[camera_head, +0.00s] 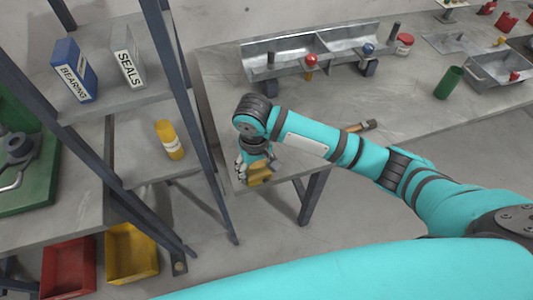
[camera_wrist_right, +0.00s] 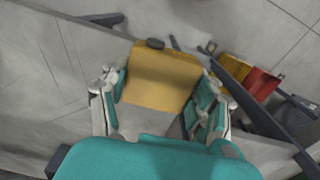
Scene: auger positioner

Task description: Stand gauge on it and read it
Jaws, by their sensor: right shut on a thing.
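My right gripper (camera_head: 252,163) is at the near left corner of the workbench. It is shut on a yellow block-like thing (camera_head: 261,175), probably the gauge. In the right wrist view the yellow thing (camera_wrist_right: 165,75) sits between the two fingers of my right gripper (camera_wrist_right: 160,98), with a dark knob on its far edge; no dial or reading shows. A grey metal trough (camera_head: 290,55) stands at the back of the workbench, apart from the gripper. It has a red knob (camera_head: 311,60) and a blue knob (camera_head: 368,48). My left gripper is out of view.
The workbench (camera_head: 225,75) has bare room before the trough. A hammer-like tool (camera_head: 362,126), green cup (camera_head: 448,82) and metal tray (camera_head: 495,70) lie rightward. Bins (camera_head: 131,253) stand below.

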